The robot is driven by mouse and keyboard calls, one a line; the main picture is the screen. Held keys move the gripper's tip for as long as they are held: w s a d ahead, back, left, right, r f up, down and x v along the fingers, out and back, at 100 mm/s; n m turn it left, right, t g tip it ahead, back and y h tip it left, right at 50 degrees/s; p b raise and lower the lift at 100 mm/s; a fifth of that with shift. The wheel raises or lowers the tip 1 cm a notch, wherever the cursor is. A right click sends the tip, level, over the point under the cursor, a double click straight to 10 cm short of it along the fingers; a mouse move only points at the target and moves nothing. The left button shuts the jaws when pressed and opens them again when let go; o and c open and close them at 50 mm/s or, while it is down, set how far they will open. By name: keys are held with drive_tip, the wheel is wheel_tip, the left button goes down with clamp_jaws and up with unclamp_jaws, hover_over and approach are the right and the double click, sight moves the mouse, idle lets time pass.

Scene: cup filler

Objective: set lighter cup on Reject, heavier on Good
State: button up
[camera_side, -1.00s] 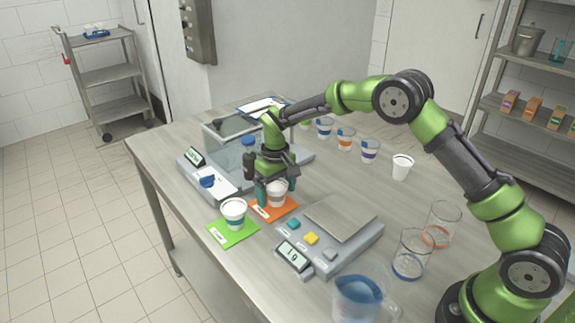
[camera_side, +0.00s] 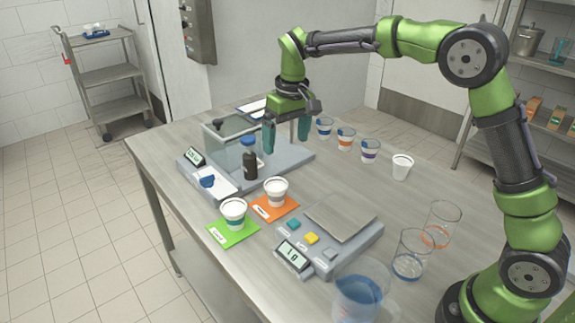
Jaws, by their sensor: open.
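One white cup (camera_side: 234,213) with a blue-grey band stands upright on the green card (camera_side: 221,237). Another white cup (camera_side: 276,191) with a grey band stands upright on the orange card (camera_side: 287,213). The cards' small labels are too small to read surely. My gripper (camera_side: 286,148) is open and empty, fingers pointing down, raised above and behind the two cups and clear of both. How full the cups are cannot be told.
A flat scale (camera_side: 341,220) with coloured buttons has an empty pan. A glass-shielded balance (camera_side: 226,150) and a dark bottle (camera_side: 250,166) stand behind. Several cups line the back right, including a plain white cup (camera_side: 402,166). Clear beakers (camera_side: 411,257) and a blue jug (camera_side: 360,297) stand at front right.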

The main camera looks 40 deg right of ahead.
drive_tip(key=s+r+t, duration=0.1)
drive_tip(key=s+r, duration=0.5)
drive_tip(key=s, duration=0.1)
drive_tip(key=s+d+f+m+t+y, duration=0.1)
drive_tip(key=s+t, duration=0.4)
drive_tip(key=s, duration=1.4)
drive_tip(key=d+m, duration=0.1)
drive_tip(key=m, duration=0.1)
drive_tip(key=shift+s+m+y, duration=0.2)
drive_tip(key=shift+m+y, duration=0.1)
